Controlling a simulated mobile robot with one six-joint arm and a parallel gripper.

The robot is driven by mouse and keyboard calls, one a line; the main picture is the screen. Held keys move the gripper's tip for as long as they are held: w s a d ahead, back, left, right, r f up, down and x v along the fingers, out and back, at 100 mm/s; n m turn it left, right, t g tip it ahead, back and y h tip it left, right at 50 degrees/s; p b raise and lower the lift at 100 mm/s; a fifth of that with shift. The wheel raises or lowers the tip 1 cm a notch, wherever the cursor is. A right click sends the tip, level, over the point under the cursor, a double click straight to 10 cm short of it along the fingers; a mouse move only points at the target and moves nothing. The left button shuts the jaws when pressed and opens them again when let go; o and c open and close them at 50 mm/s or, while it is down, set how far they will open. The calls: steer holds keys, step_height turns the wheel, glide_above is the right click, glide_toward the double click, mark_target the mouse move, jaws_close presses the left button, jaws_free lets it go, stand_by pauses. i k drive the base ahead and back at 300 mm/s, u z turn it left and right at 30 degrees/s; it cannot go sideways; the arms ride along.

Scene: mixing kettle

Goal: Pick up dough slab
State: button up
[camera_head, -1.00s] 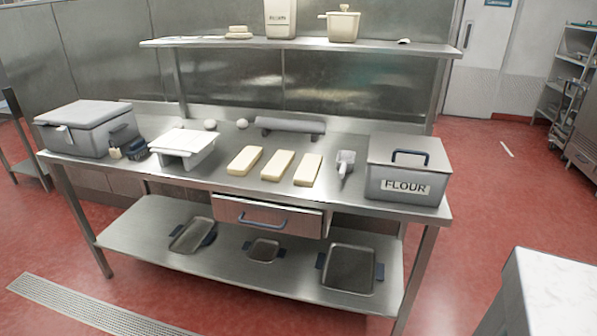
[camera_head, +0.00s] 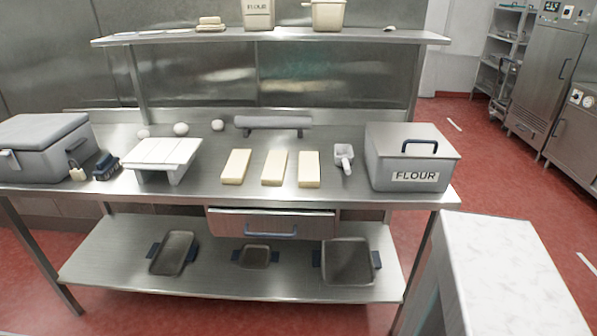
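Three pale yellow dough slabs lie side by side on the steel worktable (camera_head: 330,197): a left slab (camera_head: 236,166), a middle slab (camera_head: 274,168) and a right slab (camera_head: 309,169). They are apart from one another and lie flat, with their long sides running front to back. My gripper is not in view, and nothing touches the slabs.
A grey flour bin (camera_head: 413,158) and a scoop (camera_head: 344,158) stand right of the slabs. A small white stand (camera_head: 165,155) and a grey box (camera_head: 42,147) are to the left. A rolling pin (camera_head: 273,123) lies behind. A white marble-topped block (camera_head: 505,270) stands at front right.

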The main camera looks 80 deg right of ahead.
mark_target(309, 168)
steer(key=z, duration=0.1)
steer(key=i, duration=1.65)
steer(key=z, duration=1.7)
steer(key=k, duration=0.4)
steer(key=z, duration=0.25)
